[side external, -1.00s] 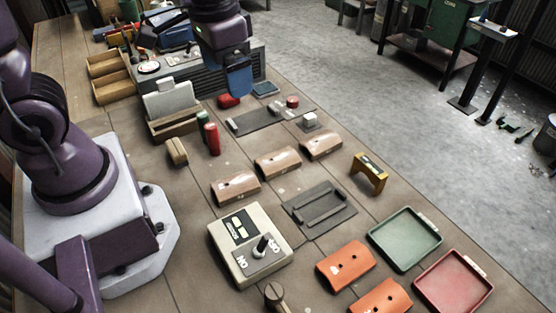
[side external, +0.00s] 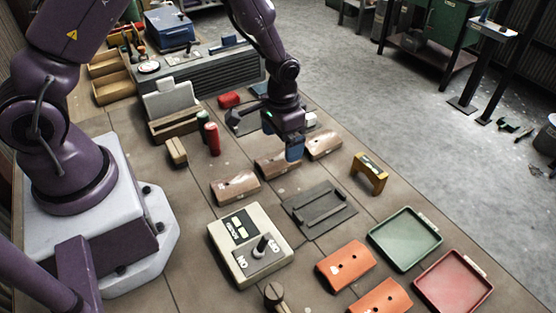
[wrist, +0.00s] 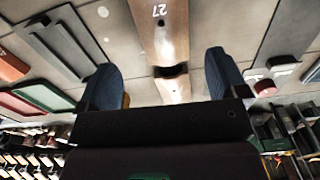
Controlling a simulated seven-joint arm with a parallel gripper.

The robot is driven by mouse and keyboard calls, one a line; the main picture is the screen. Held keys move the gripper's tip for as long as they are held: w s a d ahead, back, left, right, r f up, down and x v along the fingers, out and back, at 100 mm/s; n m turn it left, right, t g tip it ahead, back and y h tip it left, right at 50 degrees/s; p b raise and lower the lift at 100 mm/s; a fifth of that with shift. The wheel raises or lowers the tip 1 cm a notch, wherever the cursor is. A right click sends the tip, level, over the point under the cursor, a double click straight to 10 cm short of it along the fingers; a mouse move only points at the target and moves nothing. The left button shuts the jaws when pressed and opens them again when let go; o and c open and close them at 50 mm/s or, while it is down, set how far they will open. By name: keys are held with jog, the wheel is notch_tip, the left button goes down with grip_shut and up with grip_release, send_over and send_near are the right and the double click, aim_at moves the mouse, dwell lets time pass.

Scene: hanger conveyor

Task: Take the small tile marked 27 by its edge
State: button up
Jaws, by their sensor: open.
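The small tile marked 27 (wrist: 160,25) is a curved, pinkish-brown piece with white digits, two small holes and a dark notch across it. In the side external view it appears to be the middle (side external: 268,164) of three similar brown tiles. My gripper (side external: 290,150) is just above that middle tile, hiding part of it. In the wrist view the two dark blue fingers of my gripper (wrist: 163,68) are apart, one on each side of the tile's line, with nothing held. I cannot tell the exact height gap.
Similar brown tiles lie at left (side external: 236,187) and right (side external: 322,144). A dark grey railed plate (side external: 318,208) lies in front, with a beige control box (side external: 249,245), orange tiles (side external: 346,265), a green tray (side external: 405,239) and a yellow bridge-shaped piece (side external: 369,173) around it.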

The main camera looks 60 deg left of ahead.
aim_at(278, 157)
jog(key=shift+s+a+f, duration=0.15)
jog(key=shift+f, duration=1.4)
jog(key=shift+s+a+f, duration=0.15)
jog(key=shift+f, duration=1.35)
jog(key=c, duration=1)
